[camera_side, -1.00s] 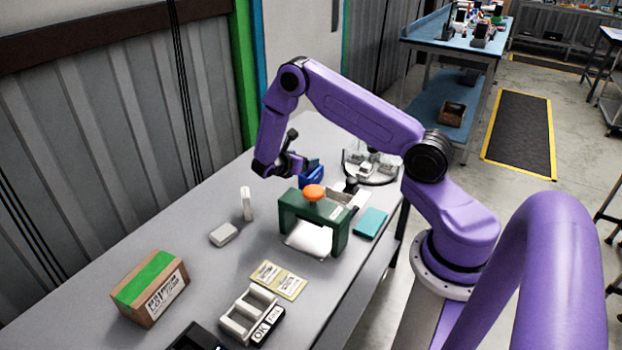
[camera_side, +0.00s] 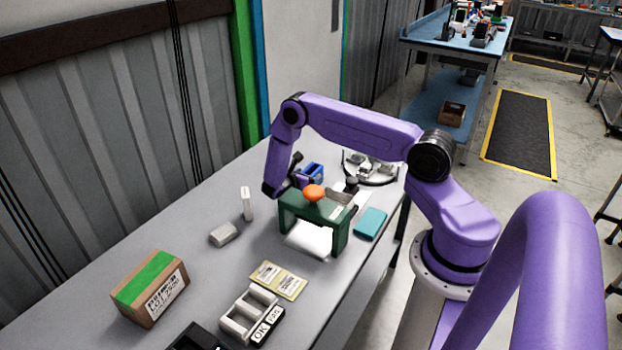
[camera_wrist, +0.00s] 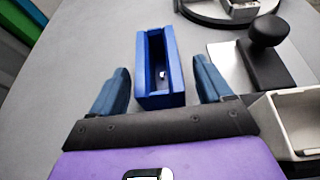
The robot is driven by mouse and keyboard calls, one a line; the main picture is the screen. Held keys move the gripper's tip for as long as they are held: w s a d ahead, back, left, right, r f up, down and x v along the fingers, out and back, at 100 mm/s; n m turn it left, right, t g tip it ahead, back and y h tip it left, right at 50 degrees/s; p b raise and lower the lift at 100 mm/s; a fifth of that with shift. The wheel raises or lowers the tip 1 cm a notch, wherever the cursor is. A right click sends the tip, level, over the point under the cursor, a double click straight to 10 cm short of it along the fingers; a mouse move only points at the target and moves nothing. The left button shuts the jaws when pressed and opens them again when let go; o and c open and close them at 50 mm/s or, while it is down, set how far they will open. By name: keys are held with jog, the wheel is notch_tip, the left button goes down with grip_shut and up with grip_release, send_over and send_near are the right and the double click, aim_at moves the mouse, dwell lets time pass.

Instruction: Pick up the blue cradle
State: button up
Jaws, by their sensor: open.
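The blue cradle (camera_wrist: 145,84) is an open-topped blue trough standing on the grey table. In the wrist view it lies ahead of my gripper (camera_wrist: 155,88), its near end between the two spread blue fingers. Gaps show on both sides, and the fingers do not touch it. In the side view the cradle (camera_side: 313,172) is at the back of the table, partly hidden behind my gripper (camera_side: 308,180). My gripper is open and empty. Its exact height over the table is hard to tell.
A green stand with an orange knob (camera_side: 313,192) is close in front of my gripper. To the cradle's right are a black-knobbed device (camera_wrist: 268,50) and a pale open bin (camera_wrist: 290,125). A round clear-sided tray (camera_side: 370,168) stands behind. The table left of the cradle is clear.

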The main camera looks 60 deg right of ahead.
jog(key=shift+x, duration=1.4)
jog(key=c, duration=1.1)
